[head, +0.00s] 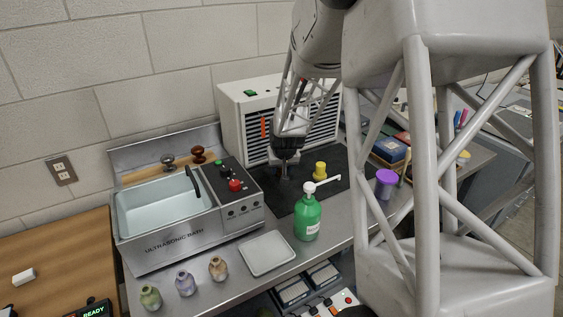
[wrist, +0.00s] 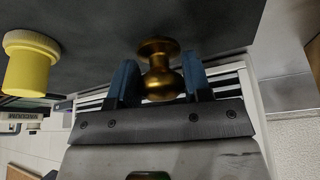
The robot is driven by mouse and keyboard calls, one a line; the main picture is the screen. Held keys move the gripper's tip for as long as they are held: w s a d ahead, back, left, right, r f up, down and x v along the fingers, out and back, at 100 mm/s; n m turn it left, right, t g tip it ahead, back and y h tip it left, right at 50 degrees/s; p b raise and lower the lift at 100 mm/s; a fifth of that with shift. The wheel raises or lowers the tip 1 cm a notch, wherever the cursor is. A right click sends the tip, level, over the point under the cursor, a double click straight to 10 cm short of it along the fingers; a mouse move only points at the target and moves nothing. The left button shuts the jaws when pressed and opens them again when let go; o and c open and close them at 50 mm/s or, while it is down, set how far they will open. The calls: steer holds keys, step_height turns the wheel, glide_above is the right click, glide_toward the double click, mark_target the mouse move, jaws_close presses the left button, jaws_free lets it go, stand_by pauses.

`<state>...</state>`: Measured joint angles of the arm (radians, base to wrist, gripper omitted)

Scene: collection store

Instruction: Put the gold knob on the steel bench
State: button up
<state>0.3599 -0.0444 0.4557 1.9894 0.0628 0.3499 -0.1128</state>
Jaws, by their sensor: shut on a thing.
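My gripper (head: 285,171) is shut on the gold knob (wrist: 158,84), which sits between its two blue fingers in the wrist view. In the head view my gripper points down over the black mat (head: 268,202), and the knob is too small and dark there to make out clearly. Its outer end is close to the dark surface; I cannot tell whether it touches. The steel bench (head: 205,290) runs under the mat and the ultrasonic bath, with bare metal along its front.
A yellow-capped object (head: 320,169) stands right of my gripper, and a green pump bottle (head: 307,219) in front. A white tray (head: 267,253), several small jars (head: 185,284), the ultrasonic bath (head: 180,235) and a white vented unit (head: 232,120) surround the mat. A purple-lidded jar (head: 386,178) stands right.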

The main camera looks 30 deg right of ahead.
steer(key=shift+f, duration=0.65)
steer(key=shift+f, duration=0.4)
stand_by(0.4)
steer(key=o, duration=1.2)
steer(key=shift+v, duration=3.9)
